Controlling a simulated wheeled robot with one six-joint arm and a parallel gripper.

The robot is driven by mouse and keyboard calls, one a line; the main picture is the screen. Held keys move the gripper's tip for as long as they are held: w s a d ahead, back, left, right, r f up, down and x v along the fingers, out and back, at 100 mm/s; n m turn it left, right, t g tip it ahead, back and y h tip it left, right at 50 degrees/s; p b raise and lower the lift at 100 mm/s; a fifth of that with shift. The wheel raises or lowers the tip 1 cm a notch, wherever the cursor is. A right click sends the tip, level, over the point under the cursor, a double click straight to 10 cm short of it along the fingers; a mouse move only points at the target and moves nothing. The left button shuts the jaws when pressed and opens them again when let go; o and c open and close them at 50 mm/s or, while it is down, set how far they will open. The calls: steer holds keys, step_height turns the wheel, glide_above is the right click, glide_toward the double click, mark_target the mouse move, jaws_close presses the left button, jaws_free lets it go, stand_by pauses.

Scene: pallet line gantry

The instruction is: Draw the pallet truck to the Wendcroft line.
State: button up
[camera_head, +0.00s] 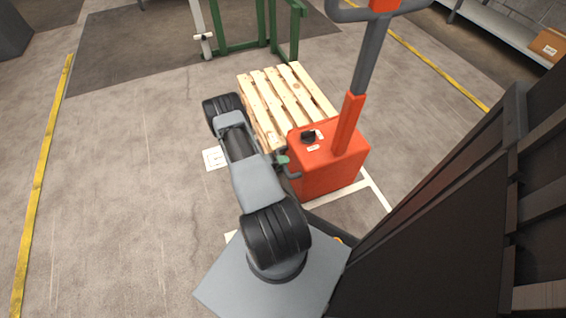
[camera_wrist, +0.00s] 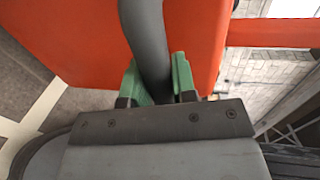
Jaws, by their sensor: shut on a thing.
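The pallet truck (camera_head: 327,170) is orange-red with a tall tiller mast and a grey loop handle at the top. It stands in front of a wooden pallet (camera_head: 262,98) on the floor. In the wrist view its orange body (camera_wrist: 80,35) fills much of the upper part. My gripper (camera_wrist: 160,80) has green fingers on both sides of a dark grey curved bar (camera_wrist: 145,30) on the truck and is shut on it. In the head view my gripper (camera_head: 284,162) is at the truck's near left side, mostly hidden by my arm.
A green frame (camera_head: 250,30) stands behind the pallet. Yellow floor lines (camera_head: 42,175) run along the left and upper right. White floor markings (camera_head: 375,188) lie around the truck. A shelf (camera_head: 500,30) with a cardboard box (camera_head: 549,45) is at the upper right. The left floor is clear.

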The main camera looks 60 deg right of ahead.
jaws_close()
steer(key=shift+s+a, duration=0.45)
steer(key=shift+s, duration=0.15)
steer(key=o, duration=0.7)
jaws_free()
steer(key=shift+w, duration=0.1)
steer(key=p+v, duration=0.3)
steer(key=v, duration=1)
steer(key=shift+w+a+p, duration=0.25)
steer(key=shift+p, duration=0.05)
